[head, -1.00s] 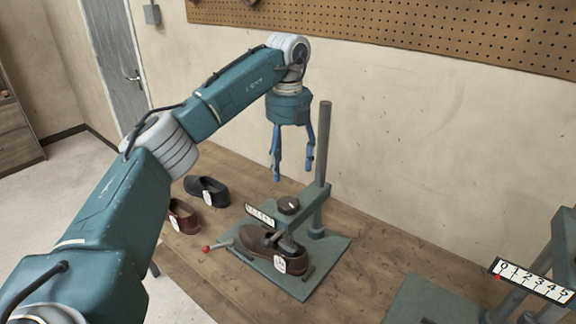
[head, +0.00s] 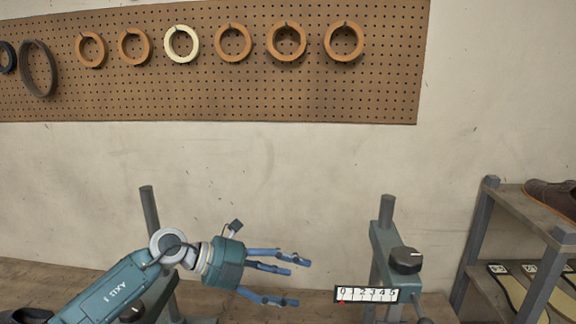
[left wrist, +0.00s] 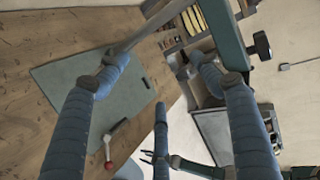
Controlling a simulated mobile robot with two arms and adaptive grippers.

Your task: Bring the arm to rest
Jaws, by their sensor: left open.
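My left gripper (head: 298,280) is raised above the bench, its blue fingers spread and pointing right in the head view. It is empty. In the left wrist view its fingers (left wrist: 160,85) stand apart with nothing between them. The fingers are to the left of a press with a black knob (head: 405,260) and a numbered scale (head: 367,295). My right gripper does not show in the head view.
The first press's post (head: 149,212) rises behind my left arm. A pegboard (head: 385,95) with several hanging rings is on the wall. A shelf rack (head: 487,215) with a brown shoe (head: 553,196) stands at the right. A green base plate (left wrist: 85,90) with a red-tipped lever (left wrist: 112,150) shows below.

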